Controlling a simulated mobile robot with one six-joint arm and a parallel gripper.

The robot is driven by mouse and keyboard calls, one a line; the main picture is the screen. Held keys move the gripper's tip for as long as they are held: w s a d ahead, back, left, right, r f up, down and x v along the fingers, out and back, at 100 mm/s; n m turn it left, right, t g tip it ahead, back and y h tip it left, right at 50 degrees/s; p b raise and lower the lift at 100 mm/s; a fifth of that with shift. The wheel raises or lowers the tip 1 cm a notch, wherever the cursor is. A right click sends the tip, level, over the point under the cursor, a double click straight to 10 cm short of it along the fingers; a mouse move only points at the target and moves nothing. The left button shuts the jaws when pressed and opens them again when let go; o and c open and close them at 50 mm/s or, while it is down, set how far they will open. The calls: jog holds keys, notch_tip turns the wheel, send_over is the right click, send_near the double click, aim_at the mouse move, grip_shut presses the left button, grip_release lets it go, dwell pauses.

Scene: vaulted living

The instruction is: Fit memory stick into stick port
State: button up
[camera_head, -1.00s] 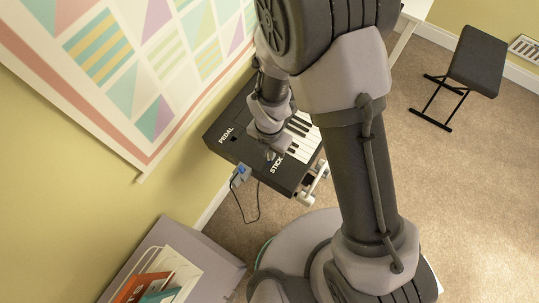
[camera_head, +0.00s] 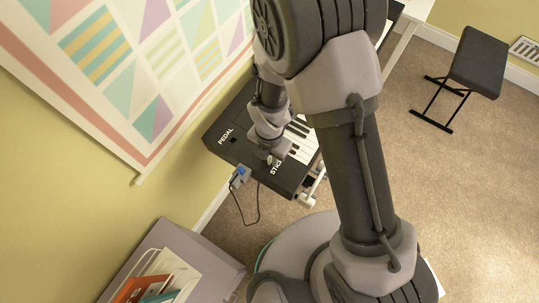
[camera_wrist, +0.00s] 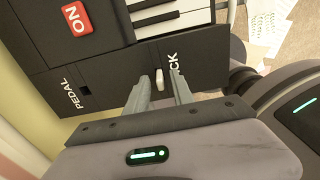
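The black keyboard (camera_head: 240,150) stands against the wall, with its PEDAL and STICK labels on the end panel. In the wrist view, a small white stick (camera_wrist: 159,78) stands at the panel beside the STICK label (camera_wrist: 172,58), whose first letters are hidden by a finger. I cannot tell how deep it sits; the port itself is hidden behind it. My gripper (camera_wrist: 160,84) is open, its two fingers on either side of the white stick with visible gaps. In the head view my gripper (camera_head: 272,158) is over the keyboard's end, and the stick cannot be made out.
A grey box with a blue plug (camera_head: 239,175) and a hanging black cable is at the keyboard's near edge. A black stool (camera_head: 477,62) stands on open carpet. A bookcase (camera_head: 190,255) is at the lower left.

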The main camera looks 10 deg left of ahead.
notch_tip(320, 180, up, 12)
jog(key=p, duration=0.4)
notch_tip(320, 180, up, 9)
jog(key=m+t+y, duration=0.1)
jog(key=m, duration=0.8)
send_over(270, 157)
jog(key=w+d, duration=0.3)
jog(key=d, duration=0.1)
jog(key=s+d+r+m+t, duration=0.1)
jog(key=s+d+r+m, duration=0.2)
jog(key=r+m, duration=0.3)
jog(key=s+d+r+m+t, duration=0.2)
jog(key=d+r+m, duration=0.3)
jog(key=m, duration=0.7)
jog(key=s+d+r+m+t+y, duration=0.1)
jog(key=s+d+r+m, duration=0.3)
jog(key=r+m, duration=0.3)
jog(key=shift+s+m+t, duration=0.4)
jog(key=shift+s+m, duration=0.15)
jog(key=shift+m, duration=0.45)
notch_tip(270, 157, down, 8)
jog(key=b, duration=0.8)
jog(key=shift+b, duration=0.35)
